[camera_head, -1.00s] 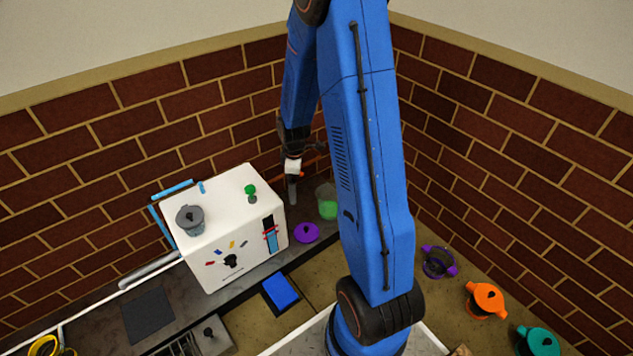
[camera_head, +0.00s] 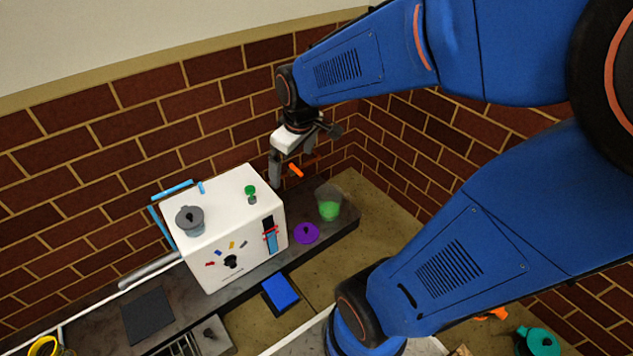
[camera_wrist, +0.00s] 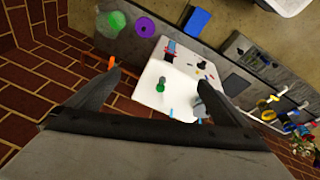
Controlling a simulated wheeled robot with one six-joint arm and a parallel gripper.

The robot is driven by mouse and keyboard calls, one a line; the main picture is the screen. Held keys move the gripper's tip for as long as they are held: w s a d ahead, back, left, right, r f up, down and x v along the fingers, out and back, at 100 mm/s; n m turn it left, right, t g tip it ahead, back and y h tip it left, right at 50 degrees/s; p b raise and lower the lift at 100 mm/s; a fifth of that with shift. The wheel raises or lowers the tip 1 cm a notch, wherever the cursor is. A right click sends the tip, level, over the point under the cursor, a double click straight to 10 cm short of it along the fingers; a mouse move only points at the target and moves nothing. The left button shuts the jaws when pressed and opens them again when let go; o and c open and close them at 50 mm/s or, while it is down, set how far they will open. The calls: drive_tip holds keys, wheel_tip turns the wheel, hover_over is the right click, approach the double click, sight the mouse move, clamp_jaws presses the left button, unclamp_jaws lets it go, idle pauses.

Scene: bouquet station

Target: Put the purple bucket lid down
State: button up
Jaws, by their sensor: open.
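The purple bucket lid (camera_head: 306,233) lies flat on the dark counter, just right of the white box, with a dark knob on top. In the wrist view the purple lid (camera_wrist: 145,27) shows beyond the fingertips, toward the top left. My gripper (camera_head: 288,170) is raised above the back right part of the white box, apart from the lid. In the wrist view my gripper (camera_wrist: 158,80) has its fingers spread, with nothing between them. The purple bucket is not in view now; my arm covers the right side.
The white box (camera_head: 228,215) carries a grey lidded pot (camera_head: 190,220) and a small green-topped item (camera_head: 250,191). A clear cup with green contents (camera_head: 329,205) stands behind the lid. A blue block (camera_head: 281,291) lies in front. A teal pot (camera_head: 540,341) is at lower right.

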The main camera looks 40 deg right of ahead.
drive_tip(key=s+a+r+m, duration=0.1)
drive_tip(key=s+r+m, duration=0.1)
drive_tip(key=s, duration=0.5)
drive_tip(key=s+a+r+m+t, duration=0.1)
drive_tip(key=s+r, duration=0.3)
drive_tip(key=s, duration=0.4)
drive_tip(key=shift+a+m, duration=0.5)
drive_tip(key=shift+a, duration=0.05)
drive_tip(key=shift+w+r, duration=0.1)
